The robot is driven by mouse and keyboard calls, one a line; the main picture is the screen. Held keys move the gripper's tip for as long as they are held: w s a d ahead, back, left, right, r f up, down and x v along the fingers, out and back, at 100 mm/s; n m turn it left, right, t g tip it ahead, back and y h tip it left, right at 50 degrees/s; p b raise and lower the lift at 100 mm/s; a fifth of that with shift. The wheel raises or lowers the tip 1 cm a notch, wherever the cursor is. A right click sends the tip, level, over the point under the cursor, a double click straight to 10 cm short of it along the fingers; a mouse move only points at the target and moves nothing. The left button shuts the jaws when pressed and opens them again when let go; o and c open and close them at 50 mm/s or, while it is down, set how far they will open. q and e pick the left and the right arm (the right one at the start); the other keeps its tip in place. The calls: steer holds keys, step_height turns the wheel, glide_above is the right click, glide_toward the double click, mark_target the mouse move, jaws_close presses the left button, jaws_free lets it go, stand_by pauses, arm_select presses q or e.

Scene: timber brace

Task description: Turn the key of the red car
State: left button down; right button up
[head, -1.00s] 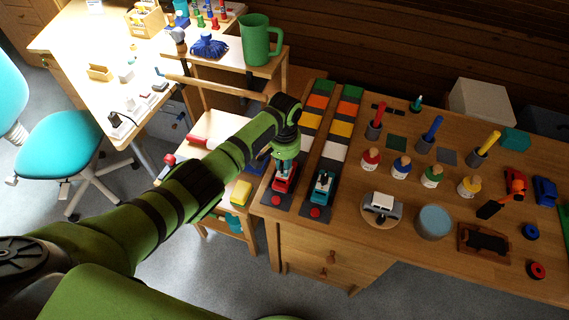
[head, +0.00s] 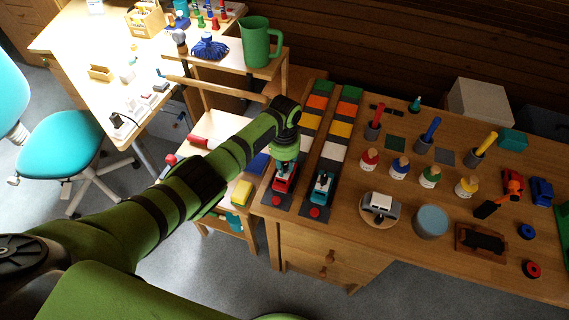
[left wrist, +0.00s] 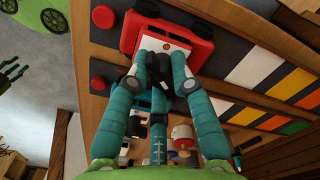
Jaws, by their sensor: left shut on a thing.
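The red car (head: 283,180) stands on the near end of the left dark lane (head: 274,202), beside the teal car (head: 322,184) on the right lane. My left gripper (head: 284,168) reaches down onto the red car from above. In the left wrist view, its teal fingers (left wrist: 158,72) close together at the white part of the red car (left wrist: 200,46). They are shut on its key, which the fingertips mostly hide. I cannot make out the key's angle.
A yellow block (head: 241,192) lies left of the lanes.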

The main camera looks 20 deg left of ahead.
mark_target(284, 165)
arm_select(q)
steer(key=m, duration=0.5)
steer(key=shift+a+m, duration=0.15)
steer(key=shift+m, duration=0.15)
steer(key=m, duration=0.5)
steer(key=shift+m+b, duration=0.3)
steer(key=c, duration=1.1)
jaws_free()
step_height(284, 165, up, 12)
